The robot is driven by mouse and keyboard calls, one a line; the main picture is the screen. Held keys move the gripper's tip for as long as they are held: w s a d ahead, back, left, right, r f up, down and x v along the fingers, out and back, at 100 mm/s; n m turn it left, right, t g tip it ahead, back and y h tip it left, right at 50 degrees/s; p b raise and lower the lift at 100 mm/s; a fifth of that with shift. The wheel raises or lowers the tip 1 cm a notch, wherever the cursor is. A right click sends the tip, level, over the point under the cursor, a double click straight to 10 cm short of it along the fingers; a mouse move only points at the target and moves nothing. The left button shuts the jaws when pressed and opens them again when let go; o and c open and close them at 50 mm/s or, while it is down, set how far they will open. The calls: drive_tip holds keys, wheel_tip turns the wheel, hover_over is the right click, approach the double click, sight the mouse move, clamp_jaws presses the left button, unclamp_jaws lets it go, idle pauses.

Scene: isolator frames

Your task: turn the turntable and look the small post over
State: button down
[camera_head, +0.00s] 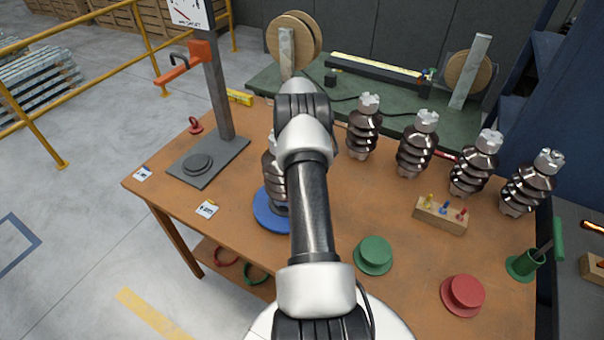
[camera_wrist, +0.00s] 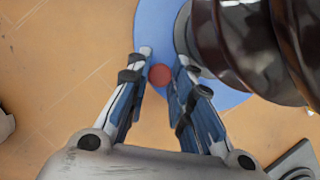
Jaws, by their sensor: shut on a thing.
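The blue turntable (camera_head: 265,215) lies on the brown table, partly hidden behind my arm. A dark brown ribbed post (camera_head: 274,170) with a pale metal top stands on it. In the wrist view the turntable (camera_wrist: 158,22) fills the top middle, with the post's brown ribs (camera_wrist: 250,40) at the upper right. A small red knob (camera_wrist: 160,76) sits near the turntable's edge. My gripper (camera_wrist: 164,60) is shut on the red knob, one finger on each side of it, beside the post. In the head view my arm hides the gripper and knob.
Several similar ribbed posts (camera_head: 416,145) stand along the table's back right. A green flanged cap (camera_head: 373,253), a red one (camera_head: 463,292) and a wooden peg block (camera_head: 440,215) lie to the right. A grey stand (camera_head: 208,160) is at the left, with two white cards (camera_head: 207,209) nearby.

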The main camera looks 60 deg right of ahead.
drive_tip(key=shift+w+n, duration=0.4)
idle(0.4)
drive_tip(key=c, duration=1.4)
unclamp_jaws()
drive_tip(key=shift+c, duration=0.2)
drive_tip(key=v, duration=0.7)
drive_tip(key=shift+w+r, duration=0.15)
drive_tip(key=shift+r, duration=0.05)
drive_tip(key=shift+a, duration=0.1)
